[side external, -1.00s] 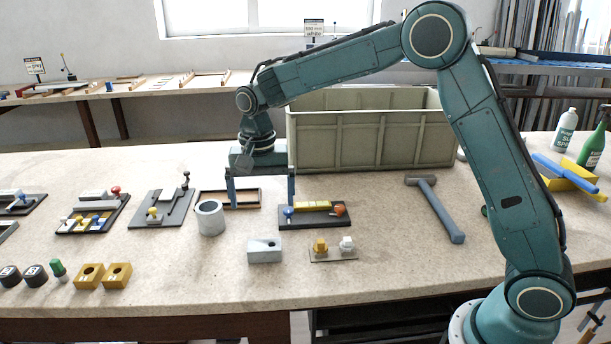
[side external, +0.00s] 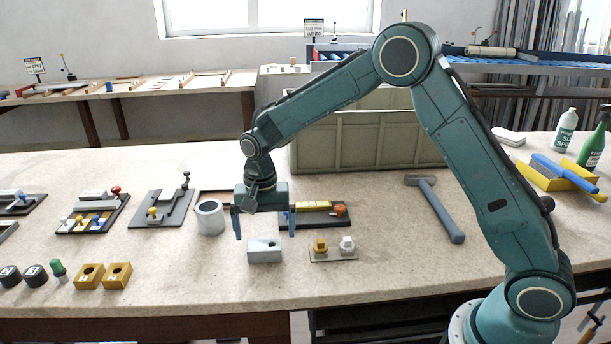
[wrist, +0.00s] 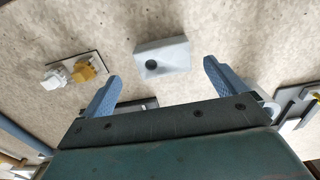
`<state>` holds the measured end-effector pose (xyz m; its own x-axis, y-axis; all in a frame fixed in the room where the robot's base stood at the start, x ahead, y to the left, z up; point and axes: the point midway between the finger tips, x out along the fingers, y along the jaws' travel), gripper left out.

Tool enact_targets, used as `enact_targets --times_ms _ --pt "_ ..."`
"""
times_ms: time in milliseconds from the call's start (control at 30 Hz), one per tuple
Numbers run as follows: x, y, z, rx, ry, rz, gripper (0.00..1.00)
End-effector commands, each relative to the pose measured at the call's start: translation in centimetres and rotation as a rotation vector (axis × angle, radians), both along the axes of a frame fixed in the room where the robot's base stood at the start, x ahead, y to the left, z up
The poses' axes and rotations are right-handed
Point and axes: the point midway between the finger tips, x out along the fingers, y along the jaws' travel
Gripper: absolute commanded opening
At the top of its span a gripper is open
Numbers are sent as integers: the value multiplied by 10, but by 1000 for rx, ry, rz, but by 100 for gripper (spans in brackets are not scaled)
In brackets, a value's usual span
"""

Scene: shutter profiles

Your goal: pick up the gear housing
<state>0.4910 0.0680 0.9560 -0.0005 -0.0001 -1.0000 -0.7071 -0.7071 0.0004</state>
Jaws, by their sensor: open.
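The gear housing, which I take to be the pale grey block with a round hole (side external: 265,251), lies on the bench near the front middle. In the wrist view the block (wrist: 168,56) shows between and just beyond the fingertips, with its dark hole facing up. My gripper (side external: 264,231) is open and empty, its blue fingers pointing down, above and a little behind the block. It also shows in the wrist view (wrist: 162,72), with both fingers wide apart. The fingers do not appear to touch the block.
A grey ring-shaped cylinder (side external: 210,218) stands close to the left finger. A dark plate with yellow blocks and knobs (side external: 314,222) lies right of the gripper. A small plate with yellow and white fittings (side external: 333,256) is right of the block. A large green-grey crate (side external: 370,142) stands behind.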

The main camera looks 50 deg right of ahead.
Motion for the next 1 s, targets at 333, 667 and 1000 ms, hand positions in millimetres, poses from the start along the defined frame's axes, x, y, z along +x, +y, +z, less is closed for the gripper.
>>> enact_targets --times_ms 333,667,1000 --pt "3 2 -27 -1 2 0 97" --pt "3 3 -52 -1 1 1 97" --pt "3 3 -51 -1 1 1 97"
